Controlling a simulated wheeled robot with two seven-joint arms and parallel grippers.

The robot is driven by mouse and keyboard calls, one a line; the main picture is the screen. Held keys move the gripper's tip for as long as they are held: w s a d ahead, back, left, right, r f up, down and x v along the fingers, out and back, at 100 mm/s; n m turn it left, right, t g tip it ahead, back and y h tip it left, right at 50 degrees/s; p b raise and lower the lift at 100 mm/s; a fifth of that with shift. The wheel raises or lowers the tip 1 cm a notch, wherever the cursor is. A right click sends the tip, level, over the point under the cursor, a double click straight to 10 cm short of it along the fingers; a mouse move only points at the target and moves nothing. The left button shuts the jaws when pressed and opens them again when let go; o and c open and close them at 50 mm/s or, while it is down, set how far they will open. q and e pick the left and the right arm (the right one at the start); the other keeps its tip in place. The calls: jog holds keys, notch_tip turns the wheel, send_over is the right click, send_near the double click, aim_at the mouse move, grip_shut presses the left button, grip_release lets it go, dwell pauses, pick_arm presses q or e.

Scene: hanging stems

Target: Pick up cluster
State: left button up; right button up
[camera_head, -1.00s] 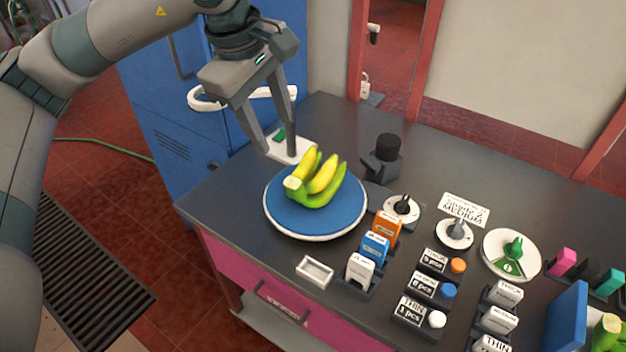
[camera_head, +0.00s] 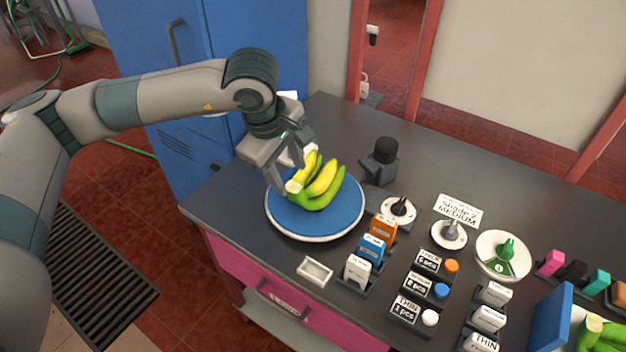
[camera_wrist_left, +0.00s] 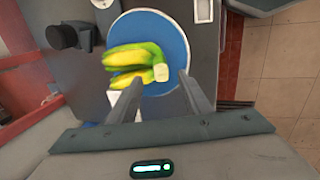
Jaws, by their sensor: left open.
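A cluster of yellow-green bananas (camera_head: 322,184) lies on a round blue plate (camera_head: 328,222) with a pale rim, near the left end of the dark counter. My left gripper (camera_head: 290,184) is open at the cluster's left side, close to its pale cut stem end. In the left wrist view the cluster (camera_wrist_left: 132,58) lies on the plate (camera_wrist_left: 176,32) beyond the two spread fingers of the gripper (camera_wrist_left: 155,92), with the stem end near the right finger. I cannot tell whether a finger touches it. My right gripper is not in view.
A black-topped device (camera_head: 382,162) stands behind the plate. Orange, blue and white label stamps (camera_head: 372,248), dials (camera_head: 449,234) and a small white tray (camera_head: 314,270) are on the right and front. More green bananas (camera_head: 598,335) show at the lower right. A blue cabinet (camera_head: 150,60) stands behind left.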

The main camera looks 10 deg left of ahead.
aim_at(293, 185)
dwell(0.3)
pick_arm(q)
jog(key=shift+w+f+p, duration=0.15)
jog(key=shift+f+p, duration=0.5)
jog(key=shift+p, duration=0.1)
jog(key=p+x, duration=0.1)
jog(key=x, duration=0.2)
jog(key=shift+p, duration=0.35)
jog(key=shift+w+f, duration=0.1)
jog(key=shift+f, duration=0.35)
jog(key=shift+r, duration=0.1)
grip_shut()
